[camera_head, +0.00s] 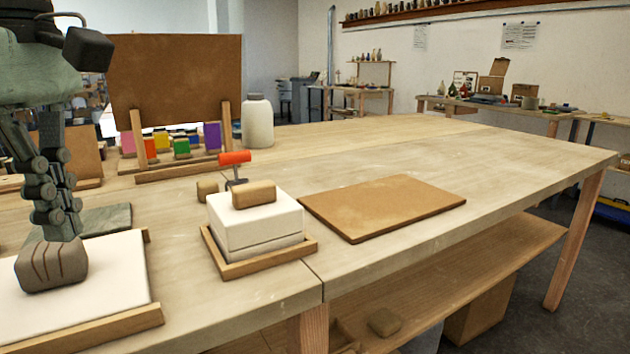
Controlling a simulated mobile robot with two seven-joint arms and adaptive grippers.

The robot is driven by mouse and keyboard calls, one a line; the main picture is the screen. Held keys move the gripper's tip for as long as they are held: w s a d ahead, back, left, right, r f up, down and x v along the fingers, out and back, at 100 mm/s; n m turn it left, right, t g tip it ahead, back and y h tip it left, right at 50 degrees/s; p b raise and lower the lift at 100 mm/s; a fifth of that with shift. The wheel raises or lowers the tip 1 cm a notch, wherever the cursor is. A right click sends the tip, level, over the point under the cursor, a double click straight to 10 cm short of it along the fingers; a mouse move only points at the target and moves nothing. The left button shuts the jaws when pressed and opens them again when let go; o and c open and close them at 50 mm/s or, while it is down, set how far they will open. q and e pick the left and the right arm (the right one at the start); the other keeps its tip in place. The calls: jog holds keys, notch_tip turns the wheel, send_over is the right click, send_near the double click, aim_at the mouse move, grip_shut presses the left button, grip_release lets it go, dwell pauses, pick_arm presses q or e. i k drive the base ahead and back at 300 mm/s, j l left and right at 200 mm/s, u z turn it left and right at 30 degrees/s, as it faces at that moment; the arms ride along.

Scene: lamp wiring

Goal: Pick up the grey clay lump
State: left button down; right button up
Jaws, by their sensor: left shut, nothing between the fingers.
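The grey clay lump (52,266), a rounded block with dark grooves on its face, sits on a white slab (115,285) at the lower left. My left gripper (62,232) comes down from the upper left with its fingers pointing down. Its fingertips are shut and empty, right behind and above the lump, and the lump hides part of them. I cannot tell whether they touch it. My right gripper is not in view.
Right of the slab, a white block (250,228) with a wooden block (254,194) on top stands in a wooden tray (262,265). A red-handled tool (235,158) is behind it. A brown board (383,207) lies farther right. The table's right side is clear.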

aim_at(42, 266)
jog(key=k+l, duration=0.15)
jog(key=l, duration=0.2)
jog(key=k+l, duration=0.2)
jog(key=l, duration=0.15)
jog(key=k+l, duration=0.15)
jog(key=l, duration=0.2)
jog(key=k+l, duration=0.15)
jog(key=l, duration=0.2)
jog(key=k+l, duration=0.2)
jog(key=l, duration=0.15)
